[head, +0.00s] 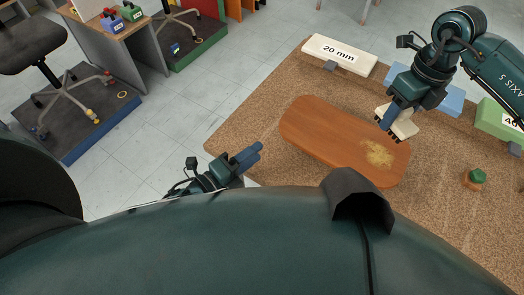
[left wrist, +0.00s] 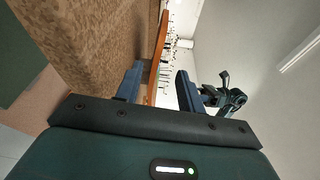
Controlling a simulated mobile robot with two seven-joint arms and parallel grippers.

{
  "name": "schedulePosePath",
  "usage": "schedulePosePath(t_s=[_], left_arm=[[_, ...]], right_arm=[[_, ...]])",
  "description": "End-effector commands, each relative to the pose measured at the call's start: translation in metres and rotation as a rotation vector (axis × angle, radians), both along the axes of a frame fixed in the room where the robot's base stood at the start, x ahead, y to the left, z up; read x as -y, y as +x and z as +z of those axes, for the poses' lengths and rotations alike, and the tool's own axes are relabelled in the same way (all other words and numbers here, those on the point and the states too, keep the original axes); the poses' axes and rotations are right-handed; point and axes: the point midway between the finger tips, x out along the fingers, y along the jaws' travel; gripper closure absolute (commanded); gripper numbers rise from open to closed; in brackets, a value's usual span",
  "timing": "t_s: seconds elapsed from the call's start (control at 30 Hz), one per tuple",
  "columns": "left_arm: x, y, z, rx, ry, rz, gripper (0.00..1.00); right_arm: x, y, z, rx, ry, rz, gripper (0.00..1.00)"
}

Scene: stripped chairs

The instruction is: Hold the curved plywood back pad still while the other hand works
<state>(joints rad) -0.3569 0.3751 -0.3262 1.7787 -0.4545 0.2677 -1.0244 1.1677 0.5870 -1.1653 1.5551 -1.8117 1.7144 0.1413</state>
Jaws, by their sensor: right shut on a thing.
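The curved plywood back pad (head: 325,135) lies on the brown speckled bench top. A patch of yellowish crumbs or dust (head: 379,154) is on its right part. My left gripper (head: 258,152) is open and empty, just left of the pad's left end and apart from it. In the left wrist view, its two blue fingers (left wrist: 159,78) stand apart, with the pad's edge (left wrist: 160,50) showing beyond and between them. My right gripper (head: 388,118) is shut on a cream block-like tool (head: 405,124) at the pad's upper right edge. Whether the tool touches the pad is unclear.
A white "20 mm" block (head: 339,54) lies at the back of the bench top (head: 245,125). A blue block (head: 448,98) and a green block (head: 496,122) lie right of it. A small green-topped item (head: 475,176) stands at the right. Stripped chairs are at the left.

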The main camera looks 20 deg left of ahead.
Motion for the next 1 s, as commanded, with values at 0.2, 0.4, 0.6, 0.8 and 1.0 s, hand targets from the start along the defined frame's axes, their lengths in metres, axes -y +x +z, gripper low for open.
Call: schedulePosePath(t_s=[0.2, 0.4, 0.6, 0.8, 1.0], left_arm=[[0.012, 0.017, -0.001, 0.030, 0.031, -0.020, 0.61], [0.032, 0.050, -0.002, 0.029, 0.028, -0.018, 0.61], [0.052, 0.079, -0.004, 0.025, 0.027, -0.018, 0.61], [0.062, 0.096, -0.005, 0.023, 0.026, -0.017, 0.61], [0.066, 0.100, -0.006, 0.022, 0.027, -0.017, 0.61]], right_arm=[[0.000, 0.000, 0.000, 0.001, 0.001, 0.000, 0.73], [0.000, 0.000, 0.000, 0.001, 0.001, 0.000, 0.73], [0.000, 0.000, 0.000, 0.001, 0.001, 0.000, 0.73], [0.000, 0.000, 0.000, 0.001, 0.001, 0.000, 0.73], [0.000, 0.000, 0.000, 0.001, 0.001, 0.000, 0.73]])
